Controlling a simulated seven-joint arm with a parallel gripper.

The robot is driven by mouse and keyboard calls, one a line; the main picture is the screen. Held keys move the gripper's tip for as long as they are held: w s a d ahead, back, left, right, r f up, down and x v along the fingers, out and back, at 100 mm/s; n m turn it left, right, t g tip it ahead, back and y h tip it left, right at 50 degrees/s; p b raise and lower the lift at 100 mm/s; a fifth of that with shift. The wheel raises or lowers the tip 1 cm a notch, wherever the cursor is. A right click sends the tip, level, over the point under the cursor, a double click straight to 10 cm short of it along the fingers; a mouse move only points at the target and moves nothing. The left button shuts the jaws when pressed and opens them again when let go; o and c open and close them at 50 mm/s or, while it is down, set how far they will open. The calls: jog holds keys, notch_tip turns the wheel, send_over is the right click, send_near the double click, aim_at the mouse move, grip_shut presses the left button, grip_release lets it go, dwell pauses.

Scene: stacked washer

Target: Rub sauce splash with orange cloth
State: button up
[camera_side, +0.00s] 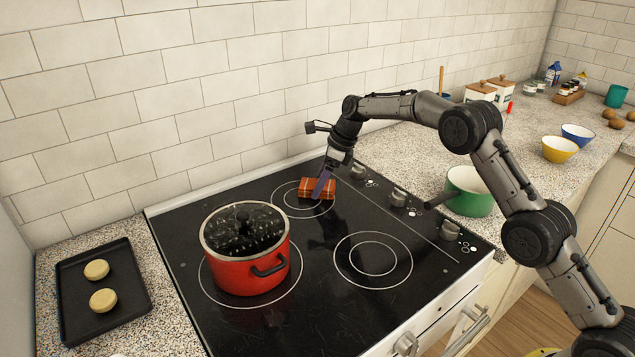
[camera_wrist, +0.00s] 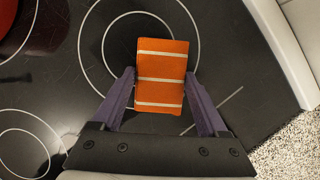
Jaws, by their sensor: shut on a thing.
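In the wrist view the cloth (camera_wrist: 160,62) lies between my two purple fingers, partly over the burner rings. My gripper (camera_wrist: 160,76) is shut on the cloth and points down at the cooktop; it also shows in the side view (camera_side: 321,184). I cannot make out a sauce splash in either view. The glass under the cloth is hidden.
A red pot (camera_side: 247,265) with a lid stands on the left of the cooktop (camera_side: 325,290). A green pan (camera_side: 467,190) is on the counter at the right. A dark tray (camera_side: 125,300) with two round pale pieces lies at left. The tiled wall is close behind.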

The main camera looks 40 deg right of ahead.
aim_at(293, 201)
jog(key=shift+a, duration=3.4)
jog(key=shift+d, duration=3.8)
jog(key=shift+r, duration=4.05)
